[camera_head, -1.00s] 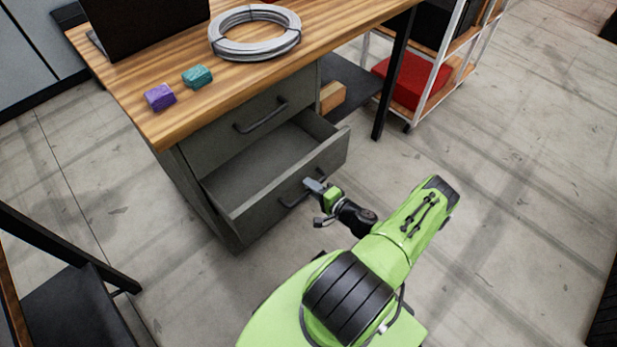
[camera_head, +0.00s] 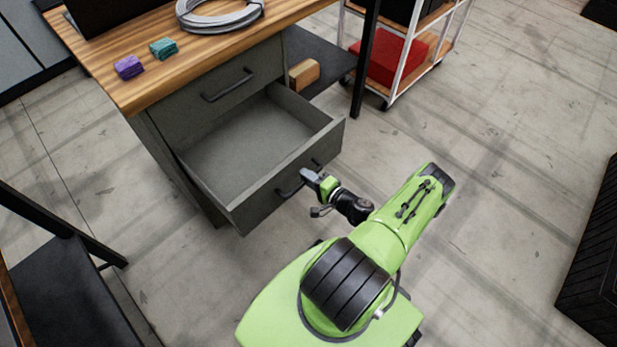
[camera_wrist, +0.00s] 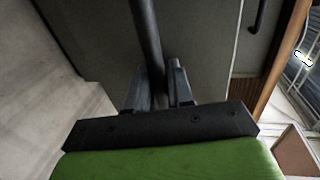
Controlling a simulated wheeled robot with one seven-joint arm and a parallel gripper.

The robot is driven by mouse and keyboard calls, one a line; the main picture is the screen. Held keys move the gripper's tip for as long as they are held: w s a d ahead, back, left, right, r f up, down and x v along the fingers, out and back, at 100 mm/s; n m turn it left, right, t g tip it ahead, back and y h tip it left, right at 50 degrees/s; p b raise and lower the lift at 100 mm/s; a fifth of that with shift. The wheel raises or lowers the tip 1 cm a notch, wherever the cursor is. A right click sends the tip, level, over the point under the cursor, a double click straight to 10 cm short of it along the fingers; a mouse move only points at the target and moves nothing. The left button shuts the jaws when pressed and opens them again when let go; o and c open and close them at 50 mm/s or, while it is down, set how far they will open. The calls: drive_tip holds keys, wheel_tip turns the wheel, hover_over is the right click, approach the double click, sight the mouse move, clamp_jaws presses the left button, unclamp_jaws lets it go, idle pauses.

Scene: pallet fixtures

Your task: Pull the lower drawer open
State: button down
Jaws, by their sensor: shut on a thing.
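The lower drawer (camera_head: 254,142) of the grey desk cabinet stands well open, and its bare inside shows in the head view. Its dark bar handle (camera_head: 289,191) is on the drawer front. My gripper (camera_head: 307,176) is at this handle, shut on it. In the wrist view the handle (camera_wrist: 146,40) runs down between the two fingers of my gripper (camera_wrist: 158,88). The fingers hide part of the handle. The upper drawer (camera_head: 215,95) is shut, with its own handle (camera_head: 228,86) above the open drawer.
The wooden desktop (camera_head: 120,85) carries a purple block (camera_head: 129,67), a teal block (camera_head: 163,48) and a wire coil (camera_head: 218,13). A white-framed cart (camera_head: 398,60) with a red box stands at the back right. A dark crate (camera_head: 592,265) is at the right edge.

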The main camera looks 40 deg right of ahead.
drive_tip(key=c, duration=1.1)
unclamp_jaws()
drive_tip(key=p+v, duration=0.3)
drive_tip(key=v, duration=1.2)
drive_tip(key=shift+s+a, duration=0.1)
drive_tip(key=shift+s, duration=0.25)
